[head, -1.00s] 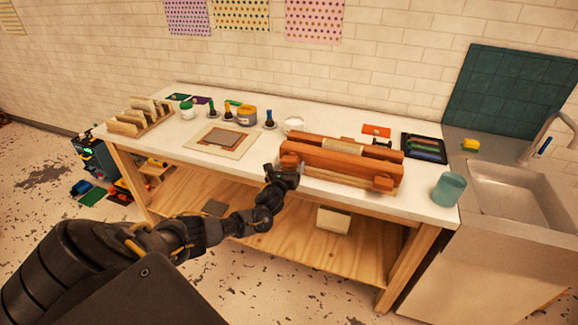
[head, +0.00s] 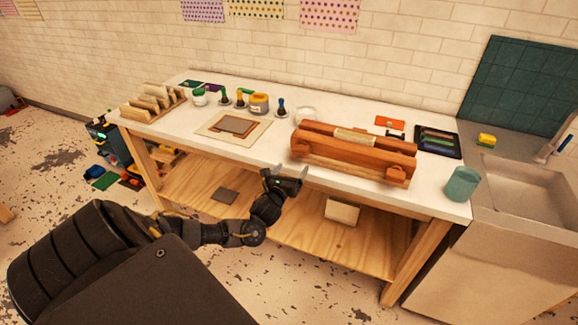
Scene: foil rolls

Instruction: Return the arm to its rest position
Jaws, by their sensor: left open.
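My left arm comes in from the lower left, dark and jointed. Its gripper (head: 291,173) is open, in front of the white workbench's (head: 215,144) front edge. I see nothing between its fingers. My right gripper is not in view.
A framed sheet (head: 233,126), paint jars (head: 259,104) and a wooden rack (head: 152,103) stand on the bench at left. A teal cup (head: 462,184) stands near the right end, beside the sink (head: 530,190). The floor in front is clear.

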